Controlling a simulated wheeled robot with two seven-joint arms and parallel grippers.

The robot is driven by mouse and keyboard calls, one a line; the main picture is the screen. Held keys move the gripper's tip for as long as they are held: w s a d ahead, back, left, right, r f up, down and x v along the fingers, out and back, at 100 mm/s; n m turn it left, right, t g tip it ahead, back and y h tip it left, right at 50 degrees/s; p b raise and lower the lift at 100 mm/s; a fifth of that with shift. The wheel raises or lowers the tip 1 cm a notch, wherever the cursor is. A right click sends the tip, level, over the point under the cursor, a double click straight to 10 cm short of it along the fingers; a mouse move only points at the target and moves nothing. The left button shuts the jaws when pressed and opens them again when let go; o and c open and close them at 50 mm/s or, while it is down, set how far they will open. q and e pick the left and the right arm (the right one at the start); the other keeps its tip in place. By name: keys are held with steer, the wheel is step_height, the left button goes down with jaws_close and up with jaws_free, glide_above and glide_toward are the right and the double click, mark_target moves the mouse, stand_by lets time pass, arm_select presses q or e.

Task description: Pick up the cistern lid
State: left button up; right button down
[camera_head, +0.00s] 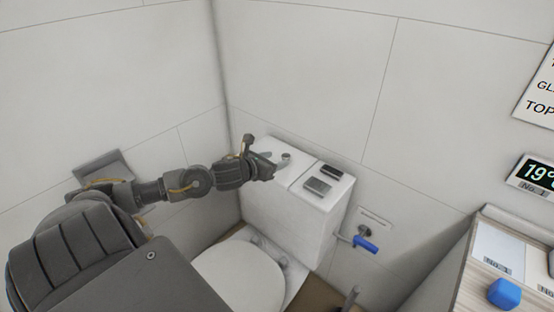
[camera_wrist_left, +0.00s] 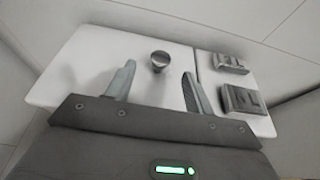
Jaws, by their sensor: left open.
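The white cistern lid (camera_head: 272,147) lies on top of the cistern (camera_head: 290,215) in the corner, with a small grey round knob (camera_head: 286,156) standing on it. In the left wrist view the lid (camera_wrist_left: 85,65) and the knob (camera_wrist_left: 160,61) are plain to see, and a seam marks the lid's right edge. My left gripper (camera_head: 268,157) is over the lid, to the left of the knob in the head view. In the wrist view its fingers (camera_wrist_left: 158,72) are apart and empty, with the knob seen between and just beyond the tips. My right gripper is not in view.
Two dark grey blocks (camera_wrist_left: 229,63) (camera_wrist_left: 240,100) sit on the cistern top right of the seam. Walls close in behind and left. The toilet (camera_head: 240,275) stands in front. A blue-handled valve (camera_head: 365,244) is on the right wall. A wooden cart (camera_head: 480,265) holds a blue object (camera_head: 504,294).

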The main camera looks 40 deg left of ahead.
mark_target(285, 156)
arm_select(q)
steer(key=shift+p+x, duration=0.6)
steer(key=shift+x, duration=2.8)
jaws_close()
steer(key=shift+r, duration=0.1)
